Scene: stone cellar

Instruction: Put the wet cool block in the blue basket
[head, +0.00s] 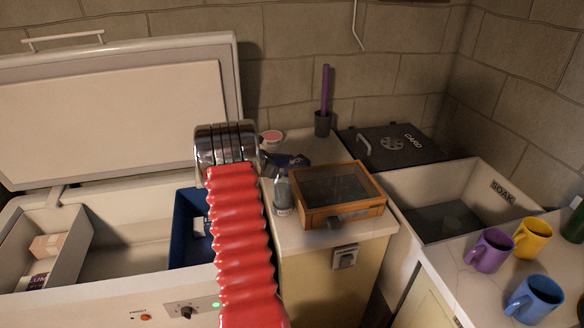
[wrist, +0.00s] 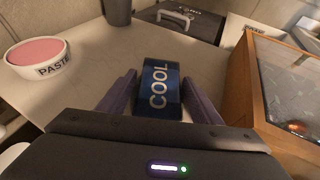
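The dark blue block marked COOL (wrist: 160,88) lies between the two fingers of my gripper (wrist: 160,92) in the wrist view. The fingers stand close along both its sides; whether they press on it I cannot tell. In the head view the block (head: 291,160) shows at the back of the counter, partly behind my gripper (head: 272,160). Whether it is wet, or lifted off the counter, I cannot tell. The blue basket (head: 184,222) is inside the open chest freezer, left of the counter, partly hidden by my red arm.
A wooden glass-topped case (head: 336,213) and a clear bottle (head: 282,193) stand close in front of the block. Behind are a pink PASTE dish (head: 272,137) and a dark cup with a purple stick (head: 322,122). A SOAK basin (head: 394,190) and several mugs are at right.

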